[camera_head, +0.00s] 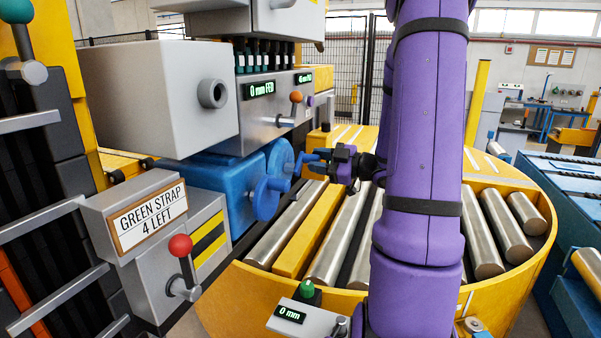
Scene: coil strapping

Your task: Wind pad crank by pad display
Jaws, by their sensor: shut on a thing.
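A blue crank wheel (268,185) sits on the side of a blue housing (222,190), below the grey machine head. My gripper (312,160) reaches in from the right and is shut on the crank's blue handle, which its fingers partly hide. One display (260,90) on the head reads "0 mm FED". A second display (303,78) beside it reads in mm but is too small to read surely. Another display (290,314), on a grey box at the front, reads "0 mm". No label shows which is the pad display.
A yellow round turntable with steel rollers (345,225) lies below and behind my arm. An orange-knobbed lever (296,97) and a red-knobbed lever (182,255) stand close by. A sign (146,220) reads "GREEN STRAP 4 LEFT". A green knob (306,288) tops the front box.

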